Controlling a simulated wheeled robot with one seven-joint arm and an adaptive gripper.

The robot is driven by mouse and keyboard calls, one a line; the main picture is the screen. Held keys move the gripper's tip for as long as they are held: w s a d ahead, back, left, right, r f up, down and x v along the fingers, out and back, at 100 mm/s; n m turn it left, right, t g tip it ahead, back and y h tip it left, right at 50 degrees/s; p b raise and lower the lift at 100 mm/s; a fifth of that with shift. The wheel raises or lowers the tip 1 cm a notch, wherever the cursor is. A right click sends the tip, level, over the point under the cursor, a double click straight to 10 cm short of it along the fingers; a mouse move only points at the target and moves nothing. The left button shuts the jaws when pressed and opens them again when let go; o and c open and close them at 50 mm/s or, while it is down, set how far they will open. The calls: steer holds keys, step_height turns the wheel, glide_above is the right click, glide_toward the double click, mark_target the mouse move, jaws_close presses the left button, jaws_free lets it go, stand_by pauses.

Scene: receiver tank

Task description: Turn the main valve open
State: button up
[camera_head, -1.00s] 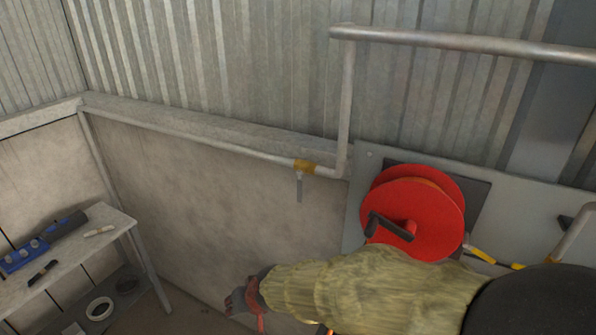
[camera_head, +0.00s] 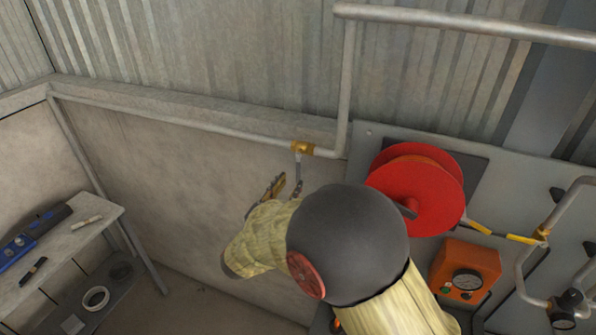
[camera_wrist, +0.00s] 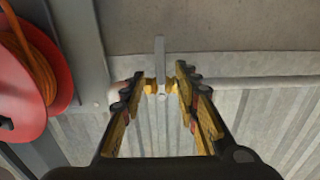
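A brass valve (camera_head: 302,148) sits on the horizontal wall pipe, with a grey lever (camera_head: 298,168) hanging straight down from it. My gripper (camera_head: 286,187) is just below the valve in the head view, its fingers pointing up towards the lever. The wrist view looks upside down: the brass valve body (camera_wrist: 153,87) and the lever (camera_wrist: 160,52) show between the two fingertips of my gripper (camera_wrist: 157,80). The fingers are apart, one on each side of the lever in that picture. I cannot tell whether the fingertips reach the lever or touch it.
A red hose reel (camera_head: 420,195) is on the wall panel right of the valve. An orange gauge box (camera_head: 466,270) and pipes are further right. A bench (camera_head: 85,235) with tools stands at the left. The wall left of the valve is bare.

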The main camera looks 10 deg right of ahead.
mark_target(298, 172)
steer(key=x, duration=0.7)
steer(key=shift+w+d+p, duration=0.1)
steer(key=shift+w+p, duration=0.05)
steer(key=shift+p, duration=0.25)
steer(key=shift+c, duration=0.3)
jaws_close()
